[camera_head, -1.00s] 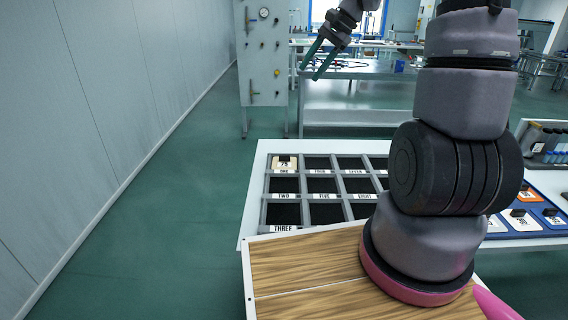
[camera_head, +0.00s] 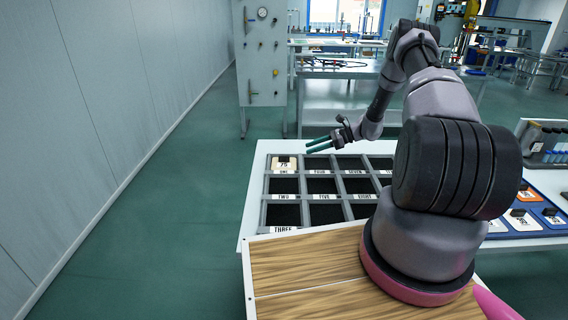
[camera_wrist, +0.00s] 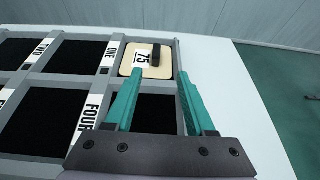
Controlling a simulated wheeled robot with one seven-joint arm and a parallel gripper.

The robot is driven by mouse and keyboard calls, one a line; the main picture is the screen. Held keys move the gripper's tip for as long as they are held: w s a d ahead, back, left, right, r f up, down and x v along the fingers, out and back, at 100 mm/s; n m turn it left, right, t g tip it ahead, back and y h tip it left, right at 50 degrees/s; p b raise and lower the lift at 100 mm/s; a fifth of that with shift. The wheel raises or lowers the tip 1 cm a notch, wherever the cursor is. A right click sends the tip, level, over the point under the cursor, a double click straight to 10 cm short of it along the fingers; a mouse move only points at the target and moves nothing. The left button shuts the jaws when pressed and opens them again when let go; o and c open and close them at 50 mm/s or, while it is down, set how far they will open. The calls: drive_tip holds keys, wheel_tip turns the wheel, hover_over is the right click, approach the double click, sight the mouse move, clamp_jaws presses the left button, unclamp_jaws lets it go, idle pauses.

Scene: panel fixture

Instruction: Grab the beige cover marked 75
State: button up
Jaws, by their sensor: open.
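The beige cover marked 75 (camera_head: 284,163) lies in the compartment labelled ONE, at the far left corner of the grey divided tray (camera_head: 266,190). In the wrist view the cover (camera_wrist: 137,62) shows its number and a dark raised handle on top. My gripper (camera_head: 318,146) is open and empty, above the tray and to the right of the cover. In the wrist view the green fingers (camera_wrist: 158,75) are spread apart, with their tips pointing toward the cover's near edge. I see no clear contact between fingers and cover.
The other tray compartments in view look black and empty, with labels such as TWO, THREE and FOUR. A blue board (camera_head: 530,226) with several covers lies at the right. A panel with valves (camera_head: 263,60) stands behind the white table (camera_head: 250,215).

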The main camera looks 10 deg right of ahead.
sight(288, 156)
drive_tip(key=x, duration=0.5)
drive_tip(key=shift+a+f, duration=0.25)
drive_tip(key=shift+a, duration=0.1)
drive_tip(key=x, duration=0.5)
drive_tip(key=shift+s+a+r, duration=0.1)
drive_tip(key=shift+s, duration=0.2)
clamp_jaws()
